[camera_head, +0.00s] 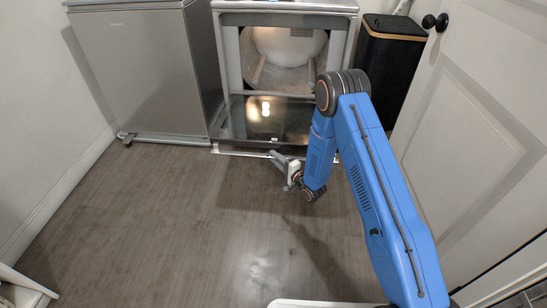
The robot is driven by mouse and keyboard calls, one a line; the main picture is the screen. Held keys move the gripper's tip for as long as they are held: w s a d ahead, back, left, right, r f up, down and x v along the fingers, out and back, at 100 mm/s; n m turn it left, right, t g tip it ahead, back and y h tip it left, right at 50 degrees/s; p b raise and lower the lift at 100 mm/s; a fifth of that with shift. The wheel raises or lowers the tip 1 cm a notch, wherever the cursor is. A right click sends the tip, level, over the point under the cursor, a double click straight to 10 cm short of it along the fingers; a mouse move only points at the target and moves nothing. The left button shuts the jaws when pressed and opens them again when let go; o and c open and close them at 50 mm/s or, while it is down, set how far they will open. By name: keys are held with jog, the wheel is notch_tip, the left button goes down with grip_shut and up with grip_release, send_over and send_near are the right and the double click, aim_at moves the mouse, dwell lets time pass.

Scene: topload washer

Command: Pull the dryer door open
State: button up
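The dryer (228,50) stands at the top centre with its front opening uncovered, and the pale drum (285,45) shows inside. Its door (245,118) is a dark glossy panel folded down and outward below the opening. A light trim strip (238,152) runs along the near side of the door. My gripper (277,157) is small and grey-white at the end of my blue arm, close to the near edge of the door. I cannot tell whether it touches the edge or whether its fingers are open. My arm hides the door's right part.
A grey washer (140,70) stands left of the dryer. A black bin (388,60) with a wood-coloured rim stands right of it. A white room door (475,140) with a black knob (435,21) fills the right side. The wooden floor (180,220) is clear in front.

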jog(key=shift+w+a, duration=0.5)
jog(key=shift+w, duration=0.05)
jog(key=shift+c, duration=0.3)
grip_shut()
dwell(0.9)
